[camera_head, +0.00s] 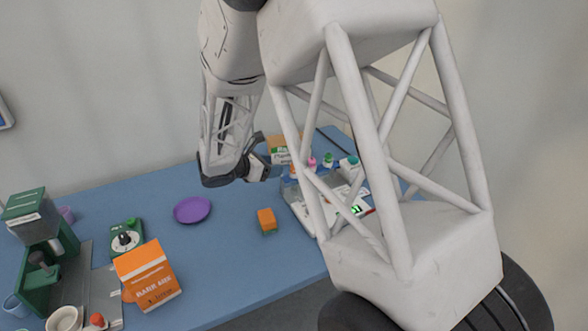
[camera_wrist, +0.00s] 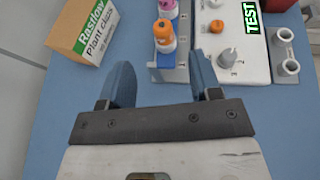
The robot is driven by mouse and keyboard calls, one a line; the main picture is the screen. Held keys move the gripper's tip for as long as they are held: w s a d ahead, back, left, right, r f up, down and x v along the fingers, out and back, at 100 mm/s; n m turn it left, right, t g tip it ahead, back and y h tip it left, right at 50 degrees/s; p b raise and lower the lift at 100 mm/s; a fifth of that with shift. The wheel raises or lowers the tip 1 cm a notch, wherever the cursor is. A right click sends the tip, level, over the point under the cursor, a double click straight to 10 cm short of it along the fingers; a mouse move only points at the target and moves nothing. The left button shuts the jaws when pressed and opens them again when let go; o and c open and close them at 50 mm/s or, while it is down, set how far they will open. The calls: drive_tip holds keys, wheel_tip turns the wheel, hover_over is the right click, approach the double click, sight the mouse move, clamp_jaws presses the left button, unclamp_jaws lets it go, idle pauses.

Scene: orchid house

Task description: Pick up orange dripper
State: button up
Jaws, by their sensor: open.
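The orange dripper (camera_wrist: 163,31), a small white bottle with an orange cap, stands in a grey rack (camera_wrist: 172,74) in the wrist view. A pink-capped bottle (camera_wrist: 167,8) stands right behind it. In the head view the orange dripper is small and partly hidden near my arm. My gripper (camera_wrist: 161,66) is open and empty. Its two blue-grey fingers point towards the rack, with the orange dripper ahead of the gap between them and apart from both. In the head view my gripper (camera_head: 266,172) is over the back of the blue table, left of the rack.
A plant clips box (camera_wrist: 88,30) stands left of the rack. A white device (camera_wrist: 240,55) with a lit display is on the right. An orange-and-green sponge (camera_head: 267,221), a purple plate (camera_head: 192,210) and an orange box (camera_head: 148,275) lie further left and forward.

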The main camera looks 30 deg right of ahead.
sight(291, 165)
drive_tip(key=shift+x, duration=1.15)
drive_tip(key=shift+d, duration=0.1)
drive_tip(key=shift+s+x, duration=0.2)
drive_tip(key=shift+x, duration=2.4)
drive_tip(key=shift+c, duration=0.3)
drive_tip(key=c, duration=0.9)
